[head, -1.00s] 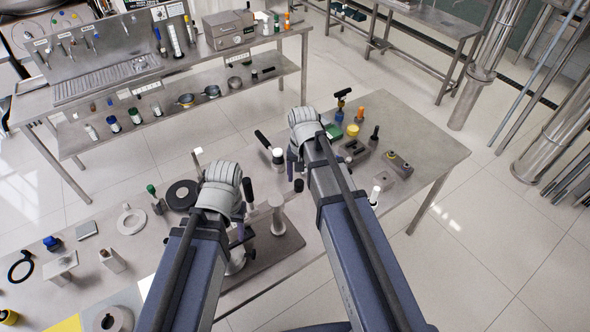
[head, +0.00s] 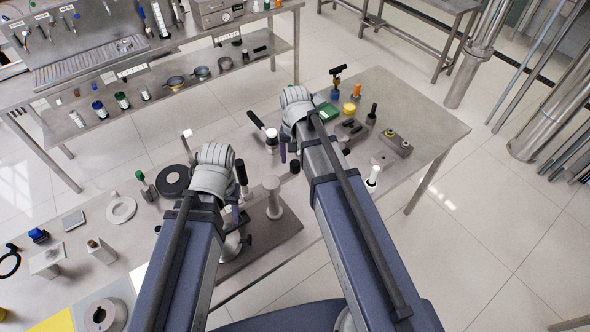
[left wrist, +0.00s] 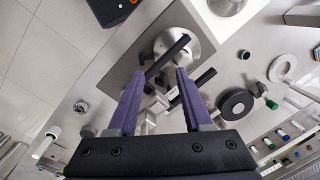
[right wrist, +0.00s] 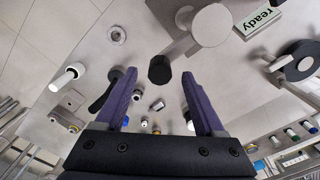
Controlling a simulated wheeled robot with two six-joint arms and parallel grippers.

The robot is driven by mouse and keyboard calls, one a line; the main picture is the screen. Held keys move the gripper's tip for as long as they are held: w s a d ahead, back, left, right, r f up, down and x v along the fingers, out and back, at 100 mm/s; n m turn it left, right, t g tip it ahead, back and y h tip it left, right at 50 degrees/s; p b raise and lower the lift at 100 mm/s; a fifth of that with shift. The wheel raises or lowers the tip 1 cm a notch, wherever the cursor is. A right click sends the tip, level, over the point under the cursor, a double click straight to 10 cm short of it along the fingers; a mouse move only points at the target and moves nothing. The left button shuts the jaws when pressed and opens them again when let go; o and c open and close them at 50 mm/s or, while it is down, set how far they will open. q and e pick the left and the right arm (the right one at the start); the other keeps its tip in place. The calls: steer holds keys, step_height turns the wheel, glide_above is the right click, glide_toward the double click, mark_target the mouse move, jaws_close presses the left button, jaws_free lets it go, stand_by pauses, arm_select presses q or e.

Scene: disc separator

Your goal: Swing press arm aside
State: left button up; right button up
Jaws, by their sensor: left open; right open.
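The steel press stand has a base plate (head: 290,227) and a round-topped post (head: 272,200) in the head view. A black handle (head: 241,174) stands behind my left gripper (head: 236,213). In the left wrist view, its fingers (left wrist: 160,73) are open, with a black bar (left wrist: 169,55) ahead over a round steel part. My right gripper (head: 284,151) is open behind the post. In the right wrist view, its fingers (right wrist: 160,73) are apart, with a black knob (right wrist: 159,68) in line with the gap; nothing is visibly gripped. Which part is the press arm I cannot tell; my arms hide some of the stand.
A black disc (head: 172,181) and pale ring (head: 121,210) lie left of the stand. A "ready" sign (right wrist: 262,15) shows in the right wrist view. A black-handled tool (head: 257,120) and small bottles stand near my right gripper.

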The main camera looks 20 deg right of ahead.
mark_target(295, 164)
step_height(295, 164, down, 4)
steer(key=b, duration=0.2)
steer(key=shift+r+b, duration=0.1)
steer(key=shift+b, duration=0.25)
jaws_close()
stand_by(1.1)
